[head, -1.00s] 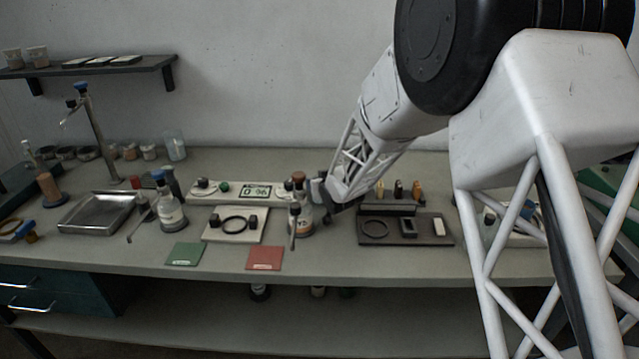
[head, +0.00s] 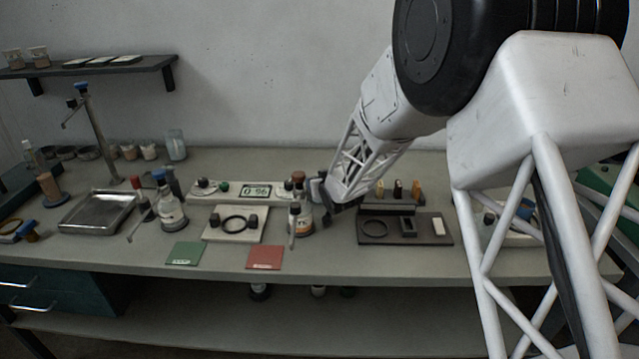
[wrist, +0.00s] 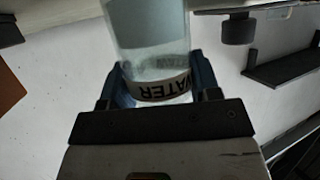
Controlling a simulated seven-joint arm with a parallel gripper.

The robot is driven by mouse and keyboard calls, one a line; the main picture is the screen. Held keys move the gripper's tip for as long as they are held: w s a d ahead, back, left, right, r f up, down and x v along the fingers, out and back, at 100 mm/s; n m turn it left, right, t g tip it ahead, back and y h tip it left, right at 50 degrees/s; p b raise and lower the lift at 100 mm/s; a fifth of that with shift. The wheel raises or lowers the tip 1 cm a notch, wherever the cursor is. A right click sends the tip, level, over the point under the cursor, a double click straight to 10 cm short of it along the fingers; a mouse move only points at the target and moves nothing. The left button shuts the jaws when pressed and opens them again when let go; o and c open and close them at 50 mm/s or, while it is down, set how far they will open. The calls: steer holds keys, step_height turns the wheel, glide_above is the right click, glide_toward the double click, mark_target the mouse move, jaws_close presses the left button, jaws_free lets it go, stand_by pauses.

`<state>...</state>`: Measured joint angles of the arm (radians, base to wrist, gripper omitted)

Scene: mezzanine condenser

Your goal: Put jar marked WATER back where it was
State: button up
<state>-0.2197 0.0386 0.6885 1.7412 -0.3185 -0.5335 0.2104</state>
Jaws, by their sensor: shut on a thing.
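The jar marked WATER (wrist: 150,35) is a clear glass jar with a white band lettered in black, holding clear liquid. In the wrist view it stands between the two blue fingers of my gripper (wrist: 158,85), which are shut on it. Its top end runs out of the picture. In the head view my gripper (head: 322,190) is low over the bench, just right of a brown-stoppered bottle (head: 304,215). My arm hides most of the jar there, and I cannot tell whether it touches the bench.
A dark tray (head: 440,240) with a ring and slots lies right of my gripper. A pale plate (head: 213,237) with a ring, a red mat (head: 264,258) and a green mat (head: 184,254) lie to the left. A panel with a display (head: 256,191) stands behind.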

steer(key=shift+s+f, duration=0.15)
steer(key=shift+f, duration=0.55)
steer(key=shift+s+f, duration=0.15)
steer(key=shift+f, duration=0.55)
steer(key=o, duration=1.1)
steer(key=shift+s+d, duration=0.1)
steer(key=shift+s, duration=0.05)
steer(key=shift+s+d+r, duration=0.2)
steer(key=shift+s, duration=0.15)
steer(key=s+r, duration=0.1)
steer(key=s+d+r, duration=0.1)
steer(key=s+r, duration=0.2)
steer(key=shift+s+d, duration=0.1)
steer(key=shift+d, duration=0.25)
steer(key=shift+s+d+r, duration=0.2)
steer(key=shift+s+r, duration=0.25)
steer(key=shift+r, duration=0.1)
steer(key=shift+r, duration=0.15)
